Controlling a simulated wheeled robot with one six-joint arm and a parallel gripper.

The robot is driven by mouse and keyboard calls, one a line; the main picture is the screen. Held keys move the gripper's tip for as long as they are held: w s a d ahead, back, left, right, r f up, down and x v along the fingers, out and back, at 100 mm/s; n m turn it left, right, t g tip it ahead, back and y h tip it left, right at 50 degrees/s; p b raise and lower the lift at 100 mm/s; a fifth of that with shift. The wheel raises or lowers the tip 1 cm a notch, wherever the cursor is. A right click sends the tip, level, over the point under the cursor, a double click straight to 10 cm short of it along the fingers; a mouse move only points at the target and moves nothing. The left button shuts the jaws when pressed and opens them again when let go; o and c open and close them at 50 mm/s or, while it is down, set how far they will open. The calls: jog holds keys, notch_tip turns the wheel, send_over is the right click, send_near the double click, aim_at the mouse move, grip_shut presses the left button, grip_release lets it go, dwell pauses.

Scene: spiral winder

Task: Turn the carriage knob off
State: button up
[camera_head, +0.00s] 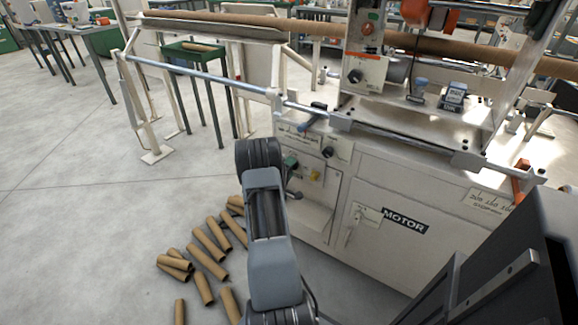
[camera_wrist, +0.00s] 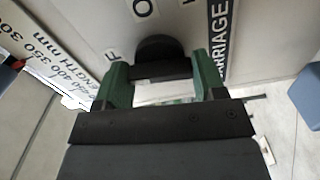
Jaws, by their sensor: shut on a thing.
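The carriage knob (camera_wrist: 158,48) is black and round with a raised grip bar. It sits on a pale panel at the top middle of the wrist view, beside a black label (camera_wrist: 219,35) whose visible letters end in "RRIAGE". My gripper (camera_wrist: 160,72) has green fingers, one on each side of the bar, and is shut on the knob. White-panel letters "O" and "F" show near the knob. In the head view my gripper (camera_head: 290,163) is at the front panel of the white machine, and it and my arm hide the knob it holds.
Another dark knob (camera_head: 328,152) and a yellow control (camera_head: 315,176) are close to the right of my gripper. A steel rail (camera_head: 210,77) runs above. Several cardboard tubes (camera_head: 208,262) lie on the floor left of my arm. Open floor extends further left.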

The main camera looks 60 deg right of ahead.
jog(key=shift+n+p, duration=0.3)
jog(key=shift+n, duration=0.6)
jog(key=o, duration=0.9)
jog(key=shift+a+p, duration=1.05)
jog(key=shift+a, duration=5.9)
